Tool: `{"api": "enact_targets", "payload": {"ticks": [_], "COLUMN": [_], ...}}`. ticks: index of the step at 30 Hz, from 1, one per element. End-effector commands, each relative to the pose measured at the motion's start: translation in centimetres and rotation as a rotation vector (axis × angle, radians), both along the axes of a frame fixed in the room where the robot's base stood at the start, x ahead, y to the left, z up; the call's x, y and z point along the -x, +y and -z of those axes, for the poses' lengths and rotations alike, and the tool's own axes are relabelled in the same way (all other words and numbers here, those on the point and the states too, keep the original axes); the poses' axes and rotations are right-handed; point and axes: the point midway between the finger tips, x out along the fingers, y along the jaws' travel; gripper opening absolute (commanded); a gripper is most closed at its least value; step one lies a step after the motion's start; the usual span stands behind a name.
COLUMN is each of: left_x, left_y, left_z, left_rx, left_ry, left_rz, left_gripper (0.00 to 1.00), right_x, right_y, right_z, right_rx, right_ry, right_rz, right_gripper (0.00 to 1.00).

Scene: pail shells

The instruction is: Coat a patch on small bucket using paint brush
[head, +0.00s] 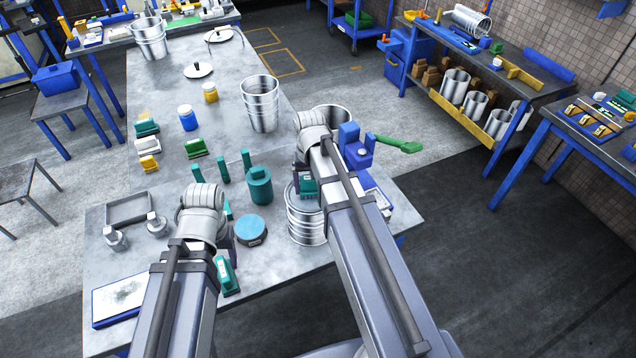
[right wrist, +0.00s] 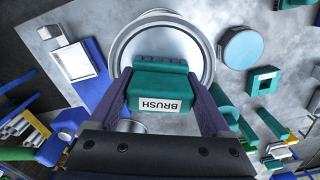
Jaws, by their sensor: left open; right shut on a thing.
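My right gripper (right wrist: 160,84) is shut on a green block-shaped brush (right wrist: 155,78) with a white label reading BRUSH. In the head view the brush (head: 308,187) shows partly behind my right arm, at the top of a ribbed metal bucket (head: 306,228). In the right wrist view the brush overlaps the near part of the round bucket (right wrist: 166,40). I cannot tell whether they touch. The bucket stands upright on the table. My left gripper (head: 229,243) is open, mostly hidden by its own wrist, near a green labelled block (head: 227,276).
A blue-topped round tin (head: 251,231) and a green can (head: 259,186) stand left of the bucket. A taller metal bucket (head: 261,107) stands behind. A blue block (head: 350,148) and green handle (head: 400,145) lie right of my right wrist. A grey tray (head: 128,194) lies left.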

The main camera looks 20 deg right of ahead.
Motion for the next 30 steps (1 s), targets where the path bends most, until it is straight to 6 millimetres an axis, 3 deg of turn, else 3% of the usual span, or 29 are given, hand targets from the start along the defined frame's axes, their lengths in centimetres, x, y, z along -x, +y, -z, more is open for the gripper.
{"api": "enact_targets", "payload": {"ticks": [10, 23, 30], "left_x": [0.0, 0.0, 0.0], "left_y": [0.0, 0.0, 0.0], "left_z": [0.0, 0.2, 0.1], "left_rx": [0.0, 0.0, 0.0], "left_ry": [0.0, 0.0, 0.0], "left_rz": [0.0, 0.0, 0.0], "left_gripper": [0.62, 0.62, 0.62], "right_x": [0.0, 0.2, -0.1], "right_y": [0.7, 4.0, 4.2], "right_z": [0.0, 0.2, 0.1], "right_rx": [0.001, 0.0, -0.001], "right_ry": [-0.001, -0.001, 0.0], "right_rz": [-0.001, -0.001, 0.0], "right_gripper": [0.3, 0.3, 0.3]}}
